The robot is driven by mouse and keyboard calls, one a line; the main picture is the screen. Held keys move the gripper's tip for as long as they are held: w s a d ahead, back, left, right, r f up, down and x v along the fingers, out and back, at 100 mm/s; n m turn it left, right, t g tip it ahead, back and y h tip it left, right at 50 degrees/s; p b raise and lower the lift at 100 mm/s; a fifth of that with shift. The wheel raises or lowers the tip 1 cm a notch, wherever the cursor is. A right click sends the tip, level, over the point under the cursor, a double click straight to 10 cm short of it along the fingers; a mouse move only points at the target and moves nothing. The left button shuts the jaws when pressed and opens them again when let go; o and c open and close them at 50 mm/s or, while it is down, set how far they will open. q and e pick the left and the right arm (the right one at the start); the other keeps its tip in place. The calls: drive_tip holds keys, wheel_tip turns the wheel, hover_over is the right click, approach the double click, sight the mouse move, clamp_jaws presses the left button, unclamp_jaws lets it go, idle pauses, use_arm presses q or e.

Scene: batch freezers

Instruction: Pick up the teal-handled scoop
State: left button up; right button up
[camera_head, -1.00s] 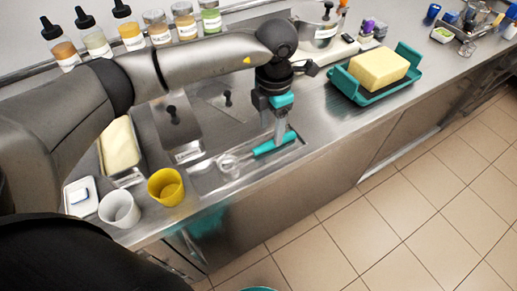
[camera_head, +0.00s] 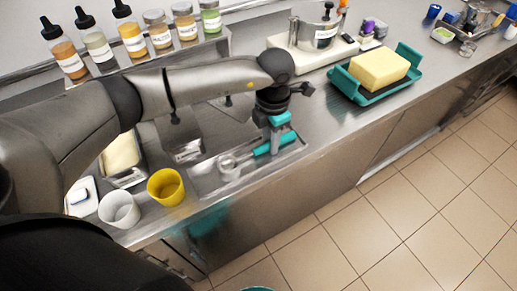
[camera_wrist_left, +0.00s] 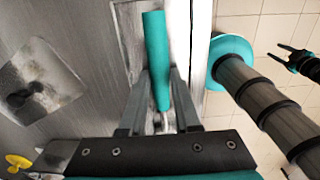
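My left gripper (camera_head: 270,147) reaches down over the handle from above. In the left wrist view, the teal handle (camera_wrist_left: 156,45) runs between the two grey fingers of my left gripper (camera_wrist_left: 159,75), which stand apart on either side of it. The fingertips are very near the handle, and I cannot tell whether they touch it. The scoop's bowl is outside the wrist view. A dark forked shape at the right of that view may be my right gripper (camera_wrist_left: 295,60); its opening is unclear.
A yellow cup (camera_head: 166,188) and a white cup (camera_head: 119,210) stand left of the scoop. A teal tray (camera_head: 405,78) with a pale yellow block (camera_head: 379,69) is to the right. Bottles and jars line the back. The counter between scoop and teal tray is clear.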

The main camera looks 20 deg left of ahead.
use_arm(q)
clamp_jaws()
idle(0.3)
